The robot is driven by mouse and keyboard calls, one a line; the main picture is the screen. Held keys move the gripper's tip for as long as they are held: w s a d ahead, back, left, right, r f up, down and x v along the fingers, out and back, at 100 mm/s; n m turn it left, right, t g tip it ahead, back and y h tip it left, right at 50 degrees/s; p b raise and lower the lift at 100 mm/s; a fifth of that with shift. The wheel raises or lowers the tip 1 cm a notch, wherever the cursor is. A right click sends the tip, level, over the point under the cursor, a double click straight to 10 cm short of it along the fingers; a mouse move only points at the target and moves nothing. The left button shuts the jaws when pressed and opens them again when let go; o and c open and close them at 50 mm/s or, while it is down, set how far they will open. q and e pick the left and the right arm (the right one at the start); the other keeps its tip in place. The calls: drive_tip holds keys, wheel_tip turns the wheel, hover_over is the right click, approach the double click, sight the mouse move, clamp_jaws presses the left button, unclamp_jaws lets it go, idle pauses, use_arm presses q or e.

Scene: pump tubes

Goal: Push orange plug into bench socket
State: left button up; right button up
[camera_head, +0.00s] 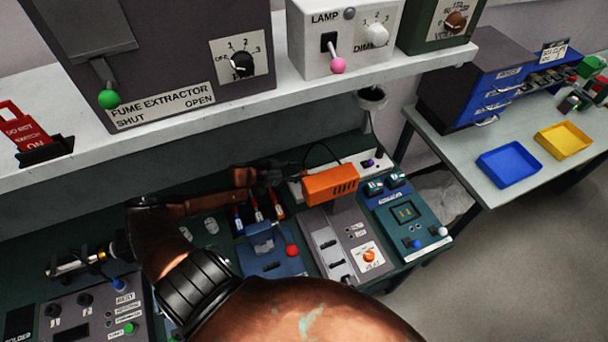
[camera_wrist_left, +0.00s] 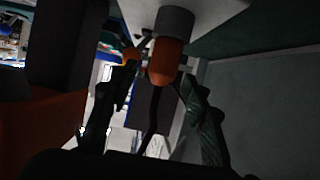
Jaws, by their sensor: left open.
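An orange plug (camera_wrist_left: 165,62) with a grey collar shows in the left wrist view, with the collar against a pale block (camera_wrist_left: 215,10). I cannot tell how deep it sits. My left gripper (camera_wrist_left: 157,72) is open, with its dark fingers on either side of the plug's rounded orange end. In the head view my left gripper (camera_head: 272,177) is at the back of the bench, beside the left end of the white socket strip (camera_head: 370,164). The plug is small and partly hidden there. My right gripper is not in view.
An orange box (camera_head: 330,185) stands right of the gripper, near a looping black cable (camera_head: 322,147). Grey and teal panels (camera_head: 405,222) with knobs and switches fill the bench front. A white shelf (camera_head: 200,118) with boxes overhangs the back. A side table (camera_head: 470,165) holds trays.

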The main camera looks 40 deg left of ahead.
use_arm(q)
drive_tip(key=shift+w+d+f, duration=0.15)
drive_tip(key=shift+c, duration=0.5)
clamp_jaws()
